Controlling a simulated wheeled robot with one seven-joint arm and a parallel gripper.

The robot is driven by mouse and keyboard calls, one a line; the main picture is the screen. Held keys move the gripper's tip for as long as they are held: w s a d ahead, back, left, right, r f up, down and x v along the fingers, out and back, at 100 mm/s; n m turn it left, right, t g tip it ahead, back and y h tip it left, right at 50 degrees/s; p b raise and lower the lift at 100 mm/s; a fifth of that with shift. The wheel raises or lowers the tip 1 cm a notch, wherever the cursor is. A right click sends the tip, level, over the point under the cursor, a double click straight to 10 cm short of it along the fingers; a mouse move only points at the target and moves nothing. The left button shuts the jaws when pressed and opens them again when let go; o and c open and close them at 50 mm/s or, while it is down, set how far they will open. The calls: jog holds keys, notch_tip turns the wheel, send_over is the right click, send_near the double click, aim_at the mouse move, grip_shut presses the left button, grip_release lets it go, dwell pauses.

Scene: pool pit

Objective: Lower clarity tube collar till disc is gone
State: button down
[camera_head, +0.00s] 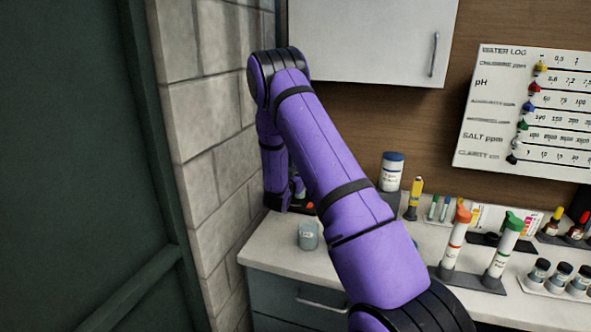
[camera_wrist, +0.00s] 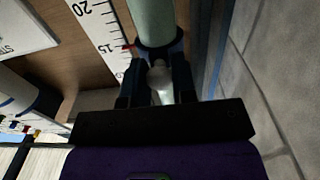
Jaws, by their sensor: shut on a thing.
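The clarity tube (camera_wrist: 155,20) is pale green and rises out of the top of the wrist view. A dark collar (camera_wrist: 160,50) rings it, with a small red pointer at its left, close to the 15 mark of the printed scale (camera_wrist: 97,25). My gripper (camera_wrist: 158,68) is shut on the collar, one dark finger on each side. A pale, rounded piece (camera_wrist: 160,80) shows between the fingers below the collar. I cannot make out the disc. In the head view my arm hides the tube, collar and most of my gripper in the back left corner.
A block wall (camera_head: 215,130) stands close on the left, and a wall cabinet (camera_head: 370,40) hangs above. The counter (camera_head: 285,245) holds a small glass jar (camera_head: 308,235), a white tub (camera_head: 391,172) and several test tubes and bottles at right. The water log board (camera_head: 530,115) is on the back wall.

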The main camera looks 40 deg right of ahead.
jog(key=c, duration=1)
grip_release()
jog(key=shift+o, duration=0.2)
jog(key=v, duration=1.1)
